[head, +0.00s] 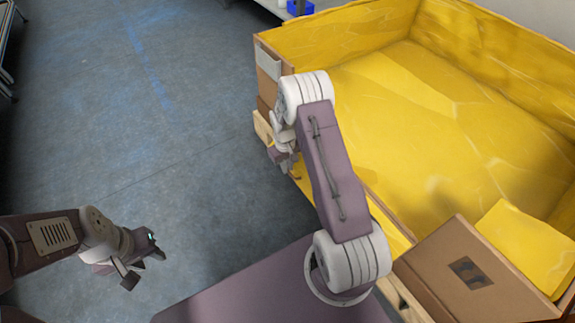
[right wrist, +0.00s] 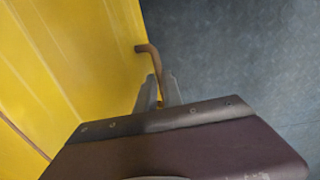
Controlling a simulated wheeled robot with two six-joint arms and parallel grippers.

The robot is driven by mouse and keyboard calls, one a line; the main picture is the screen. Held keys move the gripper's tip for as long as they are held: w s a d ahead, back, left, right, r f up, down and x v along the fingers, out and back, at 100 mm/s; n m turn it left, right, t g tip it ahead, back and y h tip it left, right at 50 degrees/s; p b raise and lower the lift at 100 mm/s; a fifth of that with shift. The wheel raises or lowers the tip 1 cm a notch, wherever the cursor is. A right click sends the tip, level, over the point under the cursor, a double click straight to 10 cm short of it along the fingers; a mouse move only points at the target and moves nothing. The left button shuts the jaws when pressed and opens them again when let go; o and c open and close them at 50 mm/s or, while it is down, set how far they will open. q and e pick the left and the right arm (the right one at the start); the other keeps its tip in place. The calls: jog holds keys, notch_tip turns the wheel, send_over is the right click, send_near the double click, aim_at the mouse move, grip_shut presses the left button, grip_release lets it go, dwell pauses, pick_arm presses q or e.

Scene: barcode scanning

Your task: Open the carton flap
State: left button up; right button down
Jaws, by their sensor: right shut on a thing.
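A large carton (head: 258,82) with a yellow lining (head: 400,110) fills the right half of the head view. In the right wrist view my right gripper (right wrist: 160,92) is shut on a thin brown edge, which looks like the carton flap (right wrist: 150,55) seen edge-on. My left gripper (head: 143,264) is open and empty, over the floor at lower left.
The carton stands on a wooden pallet (head: 262,125). Blue-grey floor (head: 180,110) is open to the left of the carton. A blue bin (head: 299,7) is at the top edge, and a rack (head: 5,50) stands at far left.

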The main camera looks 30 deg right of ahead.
notch_tip(320, 180, up, 7)
jog(key=a+y+p, duration=0.2)
jog(key=p, duration=0.7)
jog(key=shift+f+y, duration=0.15)
jog(key=shift+y, duration=0.15)
jog(key=shift+w, duration=0.1)
jog(key=c, duration=1.8)
grip_release()
jog(key=o, duration=0.3)
jog(key=shift+d, duration=0.1)
notch_tip(320, 180, up, 9)
jog(key=d+p, duration=0.1)
jog(key=p, duration=0.3)
jog(key=shift+d+p, duration=0.2)
jog(key=shift+p, duration=0.2)
